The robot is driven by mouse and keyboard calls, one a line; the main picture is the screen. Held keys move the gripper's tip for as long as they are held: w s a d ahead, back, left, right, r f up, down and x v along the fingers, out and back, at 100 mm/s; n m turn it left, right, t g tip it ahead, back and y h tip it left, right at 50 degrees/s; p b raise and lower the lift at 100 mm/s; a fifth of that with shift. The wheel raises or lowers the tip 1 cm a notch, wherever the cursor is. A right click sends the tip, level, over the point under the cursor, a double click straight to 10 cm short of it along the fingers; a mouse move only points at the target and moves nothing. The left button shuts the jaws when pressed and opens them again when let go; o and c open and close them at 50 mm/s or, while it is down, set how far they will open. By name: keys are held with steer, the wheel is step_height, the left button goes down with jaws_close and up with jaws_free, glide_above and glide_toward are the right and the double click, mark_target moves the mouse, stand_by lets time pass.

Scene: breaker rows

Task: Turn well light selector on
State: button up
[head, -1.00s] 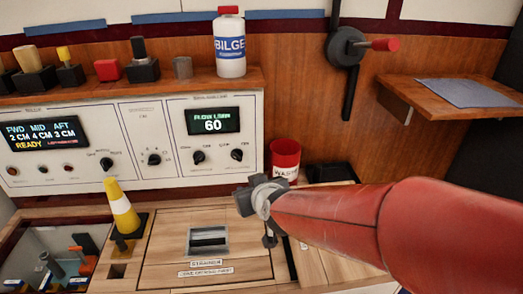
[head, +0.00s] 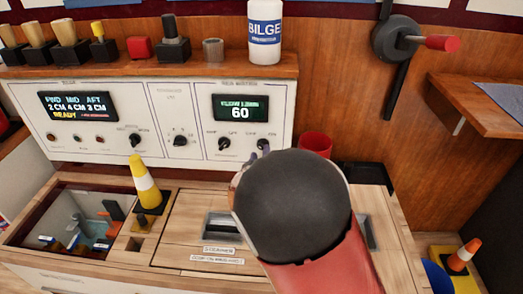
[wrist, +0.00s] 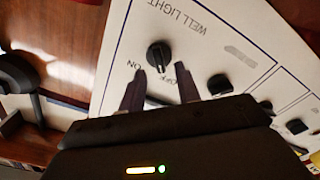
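The well light selector (wrist: 158,55) is a round black knob on the white panel, with ON and OFF labels beside it. It appears upside down in the wrist view. My gripper (wrist: 160,88) is open, with its two dark fingers apart and nothing between them. The fingertips lie just short of the knob in the picture, near the labels; I cannot tell their exact distance from the panel. In the head view my arm's dark rounded link hides most of the gripper, close to the right end of the white control panel (head: 200,95).
Other knobs (head: 180,140) sit further left on the panel. A white BILGE bottle (head: 265,32) stands on the shelf above. A red cup (head: 316,144) is beside my arm. A yellow-and-white cone (head: 145,182) stands by the open well. A red-handled lever (head: 440,43) is at right.

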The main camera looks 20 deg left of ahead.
steer(key=shift+x, duration=1.1)
steer(key=shift+c, duration=0.3)
jaws_close()
